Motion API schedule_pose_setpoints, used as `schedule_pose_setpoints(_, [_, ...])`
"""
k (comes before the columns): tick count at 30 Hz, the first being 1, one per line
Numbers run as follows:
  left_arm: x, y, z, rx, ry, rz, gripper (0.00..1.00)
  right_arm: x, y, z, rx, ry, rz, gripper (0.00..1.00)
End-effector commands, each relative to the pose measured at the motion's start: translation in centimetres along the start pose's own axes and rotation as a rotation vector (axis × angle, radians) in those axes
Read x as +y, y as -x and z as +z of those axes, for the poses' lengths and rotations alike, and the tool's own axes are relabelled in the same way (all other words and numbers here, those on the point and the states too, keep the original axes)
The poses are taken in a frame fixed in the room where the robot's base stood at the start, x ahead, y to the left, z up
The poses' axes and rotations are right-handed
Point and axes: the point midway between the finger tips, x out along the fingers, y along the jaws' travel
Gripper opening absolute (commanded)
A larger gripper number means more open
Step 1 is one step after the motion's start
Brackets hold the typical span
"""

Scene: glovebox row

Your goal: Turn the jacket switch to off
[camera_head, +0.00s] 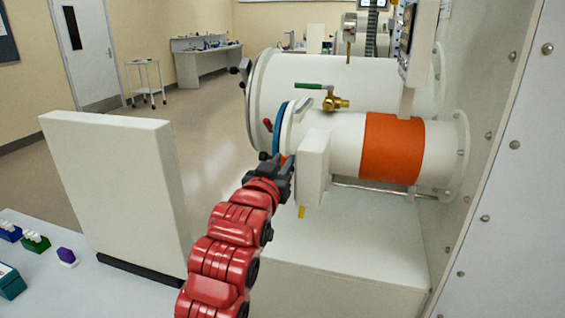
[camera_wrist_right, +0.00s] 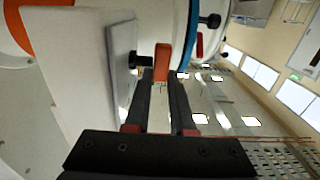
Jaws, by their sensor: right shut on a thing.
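The jacket switch is a white box (camera_head: 313,165) on the front of the small chamber with the orange band. In the right wrist view it shows as a white box (camera_wrist_right: 75,75) with a grey face plate (camera_wrist_right: 121,65). A black stem stands out from the plate towards an orange handle (camera_wrist_right: 162,62). My right gripper (camera_head: 280,163) is at the face of the box, its two dark fingers (camera_wrist_right: 161,85) shut on the orange handle. In the wrist view the handle lies lengthwise along the fingers. Its marks cannot be read. My left gripper is not in view.
A green-handled brass valve (camera_head: 332,101) sits above the switch box. A blue-rimmed round door (camera_head: 278,128) is close behind my gripper. A white upright panel (camera_head: 115,190) stands to the left on a bench with small coloured racks (camera_head: 35,242). The floor between is clear.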

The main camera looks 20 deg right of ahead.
Motion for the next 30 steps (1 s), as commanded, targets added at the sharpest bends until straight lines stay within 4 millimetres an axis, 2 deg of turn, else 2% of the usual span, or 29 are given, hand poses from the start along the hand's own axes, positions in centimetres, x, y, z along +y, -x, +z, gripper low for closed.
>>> schedule_pose_setpoints(4, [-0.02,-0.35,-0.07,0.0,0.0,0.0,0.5,0.08,-0.12,-0.58,-0.059,-0.003,0.002,0.0])
schedule_pose_setpoints(14, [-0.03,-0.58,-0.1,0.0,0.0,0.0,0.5,0.01,-0.59,-0.53,-0.257,0.0,0.001,0.0])
schedule_pose_setpoints(25, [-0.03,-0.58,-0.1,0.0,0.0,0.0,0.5,0.03,-0.64,-0.4,-0.28,0.0,0.0,0.0])
schedule_pose_setpoints(26, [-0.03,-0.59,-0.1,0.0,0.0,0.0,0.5,0.03,-0.64,-0.4,-0.28,0.0,0.0,0.24])
schedule_pose_setpoints(27, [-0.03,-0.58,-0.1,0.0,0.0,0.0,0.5,0.02,-0.64,-0.39,-0.28,0.0,0.0,0.31])
schedule_pose_setpoints(28, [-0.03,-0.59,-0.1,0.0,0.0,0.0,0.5,0.02,-0.64,-0.39,-0.28,0.0,0.0,0.35])
schedule_pose_setpoints(30, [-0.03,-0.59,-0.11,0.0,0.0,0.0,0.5,0.03,-0.64,-0.38,-0.28,0.0,0.0,0.35])
